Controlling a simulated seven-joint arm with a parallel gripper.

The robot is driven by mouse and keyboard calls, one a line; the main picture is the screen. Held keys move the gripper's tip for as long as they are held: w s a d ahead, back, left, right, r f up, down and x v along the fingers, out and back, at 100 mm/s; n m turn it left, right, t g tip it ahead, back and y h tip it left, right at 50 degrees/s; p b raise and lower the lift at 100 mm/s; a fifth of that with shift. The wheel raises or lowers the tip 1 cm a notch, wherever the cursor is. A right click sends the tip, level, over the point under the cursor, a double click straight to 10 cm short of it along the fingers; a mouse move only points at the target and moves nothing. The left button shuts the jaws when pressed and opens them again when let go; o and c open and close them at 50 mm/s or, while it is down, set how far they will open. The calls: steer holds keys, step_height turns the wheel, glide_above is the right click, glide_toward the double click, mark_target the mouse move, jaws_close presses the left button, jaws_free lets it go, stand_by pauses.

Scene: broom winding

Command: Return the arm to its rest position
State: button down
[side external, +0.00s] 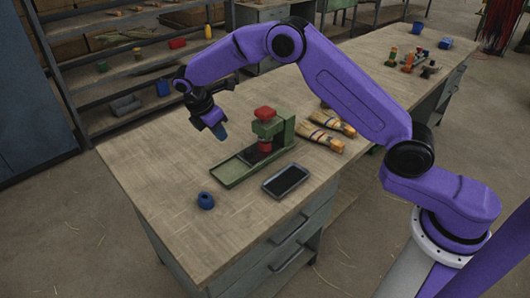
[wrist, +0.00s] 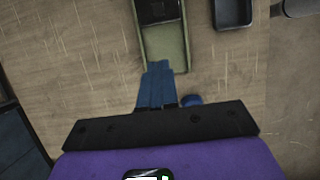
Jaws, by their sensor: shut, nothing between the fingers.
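My purple arm is raised and reaches out over the workbench (side external: 150,190). My gripper (side external: 221,131) hangs above the bench, to the left of the green press, pointing down. In the wrist view its blue fingers (wrist: 157,70) are together with nothing between them. The green press (side external: 275,133) with a red top (side external: 265,113) stands on a green tray base (side external: 232,172). Part of that base (wrist: 180,50) shows beyond my fingers in the wrist view.
A blue ring-like piece (side external: 205,200) sits at the bench's front left. A dark shallow tray (side external: 286,180) lies right of the press base. Two straw bundles (side external: 325,130) lie behind it. Small coloured items (side external: 410,60) stand on the far bench. Shelves (side external: 130,75) stand behind.

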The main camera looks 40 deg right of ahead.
steer(key=s+a+r+m+y, duration=0.1)
steer(key=s+r, duration=0.4)
steer(key=s, duration=0.5)
steer(key=s+a+r+m+y, duration=0.15)
steer(key=s+r, duration=0.25)
steer(key=s, duration=0.5)
steer(key=s+d+m+y, duration=0.1)
steer(key=s+d, duration=0.4)
steer(key=s, duration=0.6)
steer(key=s+d+m+y, duration=0.1)
steer(key=s+d, duration=0.4)
steer(key=s, duration=0.7)
steer(key=shift+d+r+m, duration=0.2)
steer(key=shift+d+m, duration=0.1)
steer(key=shift+m, duration=0.15)
